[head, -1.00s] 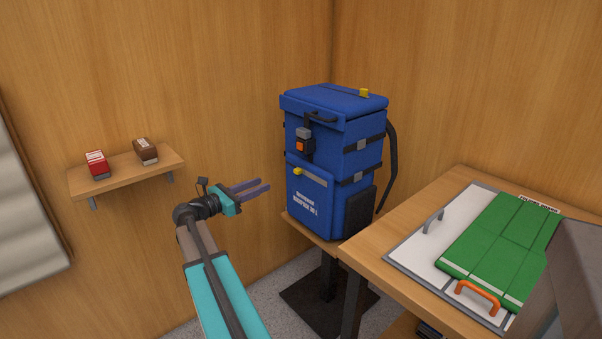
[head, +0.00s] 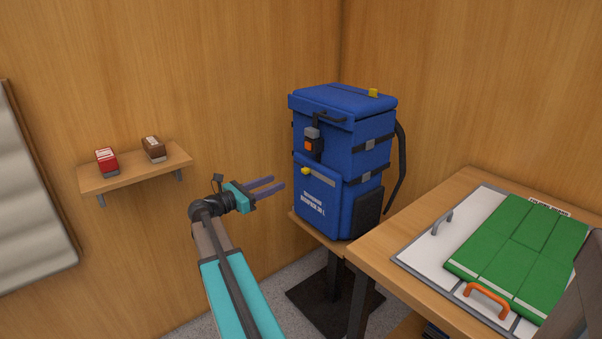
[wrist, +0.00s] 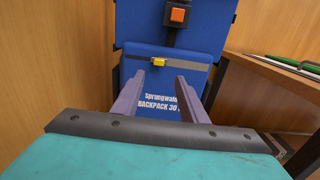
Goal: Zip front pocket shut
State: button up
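A blue backpack (head: 345,135) stands upright on a small wooden stand in the corner. Its front pocket (head: 325,205) carries white lettering. A grey zip strip runs across the pocket's upper part, with a yellow zip pull (head: 306,171) at its left end. In the wrist view the yellow pull (wrist: 159,62) sits at the left part of the strip (wrist: 185,67), ahead of my fingers. My gripper (head: 270,187) is open and empty, to the left of the pocket and apart from it. In the wrist view my two fingers (wrist: 153,95) point at the pocket, with the lettering between them.
A wooden table (head: 375,245) at the right holds a white board with a green folded piece (head: 520,250) and an orange handle (head: 486,299). A wall shelf (head: 135,168) at the left holds two small boxes. An orange buckle (head: 312,143) hangs above the pocket.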

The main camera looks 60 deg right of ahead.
aim_at(304, 171)
jog(key=x, duration=1.2)
jog(key=shift+s+d+b, duration=0.15)
jog(key=shift+d+b, duration=0.05)
jog(key=shift+b, duration=0.1)
jog(key=shift+c, duration=0.3)
jog(key=shift+s+a, duration=0.1)
grip_shut()
